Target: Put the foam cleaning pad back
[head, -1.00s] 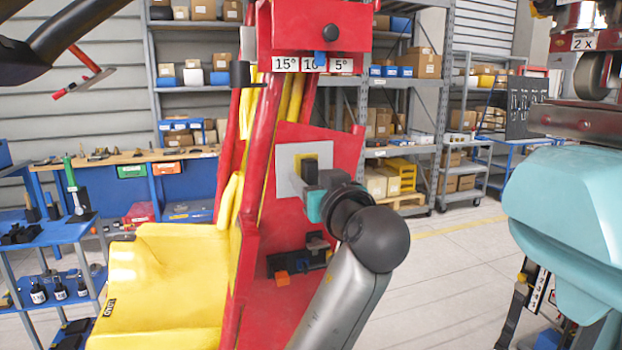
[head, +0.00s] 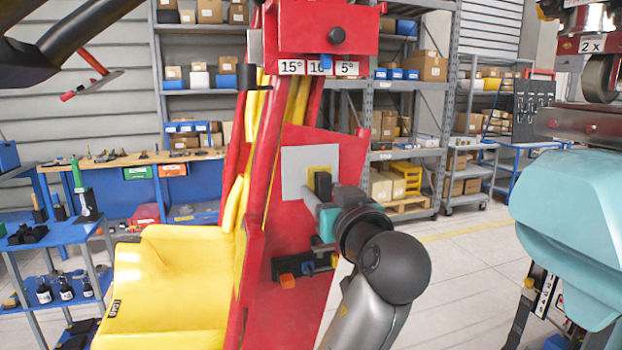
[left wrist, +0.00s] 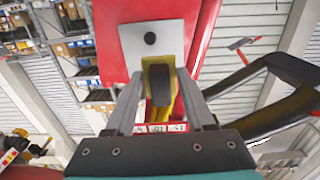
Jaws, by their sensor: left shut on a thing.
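The foam cleaning pad, as far as I can tell, is the yellow piece (head: 319,174) with a dark block (head: 322,185) as its grip. My left gripper (head: 326,196) is shut on the dark block, in front of a grey square plate (head: 295,165) on the red panel. In the left wrist view the dark block (left wrist: 159,84) sits between the fingers, with yellow behind it. The grey plate (left wrist: 135,45) with a black round spot lies beyond. Whether the pad touches the plate is unclear. My right gripper is out of view.
A black holder (head: 308,262) with orange and blue parts is on the red panel below my gripper. The yellow seat (head: 170,285) is to the left. A large teal body (head: 570,205) stands at the right. Floor between is clear.

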